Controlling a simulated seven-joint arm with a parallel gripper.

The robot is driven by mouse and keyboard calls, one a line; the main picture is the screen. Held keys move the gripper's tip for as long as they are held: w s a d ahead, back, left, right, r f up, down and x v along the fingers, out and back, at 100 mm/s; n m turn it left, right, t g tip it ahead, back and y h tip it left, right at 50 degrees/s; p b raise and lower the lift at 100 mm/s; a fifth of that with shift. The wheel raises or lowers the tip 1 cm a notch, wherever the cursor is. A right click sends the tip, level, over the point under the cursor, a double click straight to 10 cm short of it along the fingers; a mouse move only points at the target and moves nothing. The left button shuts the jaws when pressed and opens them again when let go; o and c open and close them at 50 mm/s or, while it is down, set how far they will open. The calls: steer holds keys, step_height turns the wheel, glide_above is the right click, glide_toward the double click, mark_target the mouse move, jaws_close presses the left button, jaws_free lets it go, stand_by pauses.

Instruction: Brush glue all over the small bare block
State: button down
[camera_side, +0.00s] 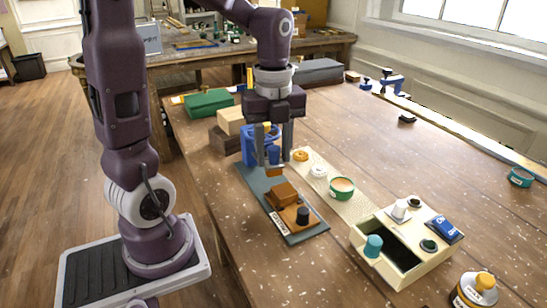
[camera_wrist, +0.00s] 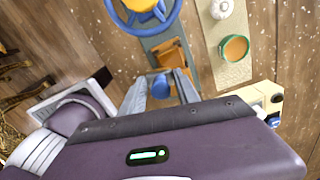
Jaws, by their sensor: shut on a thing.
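My gripper (camera_side: 274,155) points down, its fingers shut on a small blue handle (camera_side: 274,154) with an orange-brown end below it; whether this is the brush is unclear. In the wrist view the blue handle (camera_wrist: 161,88) shows between the fingers. It is above the grey-green board (camera_side: 254,186), near its far end. An orange-brown wooden piece (camera_side: 282,194) lies on the board, also seen in the wrist view (camera_wrist: 171,54); a dark knob (camera_side: 303,215) stands at the near end. I cannot tell which part is the small bare block.
A cream box (camera_side: 408,268) with an open compartment stands front right. Green and wooden blocks stand behind. The table's right side is mostly clear.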

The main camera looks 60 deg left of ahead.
steer(key=shift+r, duration=1.3)
steer(key=shift+w, duration=0.1)
